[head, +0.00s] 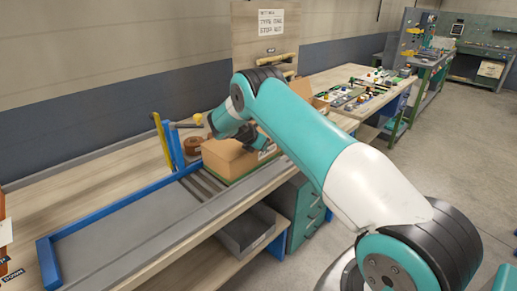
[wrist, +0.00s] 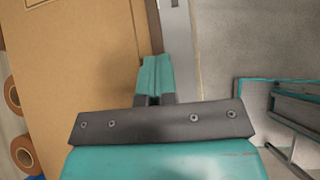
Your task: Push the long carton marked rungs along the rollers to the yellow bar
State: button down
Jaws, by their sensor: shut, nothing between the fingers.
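The long carton (head: 228,158) is brown cardboard and sits on the grey rollers (head: 203,186) of the bench line. The yellow bar (head: 160,138) stands upright by a blue post, left of and apart from the carton. My gripper (head: 264,146) is at the carton's right end, partly hidden by the arm. In the wrist view the gripper (wrist: 155,75) is shut and empty, its tips by the edge of the carton (wrist: 80,60); I cannot tell whether they touch.
A blue rail (head: 110,205) edges the grey track, which is clear left of the carton. A brown roll (head: 193,144) lies behind the carton. A grey bin (head: 245,232) sits on the shelf below, beside teal drawers (head: 308,208). A second bench with parts (head: 358,90) stands farther back.

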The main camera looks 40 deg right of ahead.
jog(key=s+a+r+m+t+y+b, duration=0.1)
jog(key=s+a+r+m+y, duration=0.1)
jog(key=s+a+r, duration=0.35)
jog(key=s+a+r+m+y, duration=0.2)
jog(key=a+r, duration=0.4)
jog(key=a, duration=0.5)
jog(key=s+a+r+m+t+y+b, duration=0.1)
jog(key=s+a+r+m+y, duration=0.25)
jog(key=a, duration=0.55)
jog(key=s+a+r+m+g+y, duration=0.1)
jog(key=s+a, duration=0.3)
jog(key=s, duration=0.5)
jog(key=s+a+r+m+g+y, duration=0.1)
jog(key=s+a+r+m+y, duration=0.1)
jog(key=s, duration=0.8)
jog(key=s+a+r+m+g+y, duration=0.1)
jog(key=s+a+r+y, duration=0.1)
jog(key=s+a, duration=0.4)
jog(key=s+r, duration=0.1)
jog(key=s, duration=0.3)
jog(key=shift+a+m+y, duration=0.35)
jog(key=shift+s+r, duration=0.1)
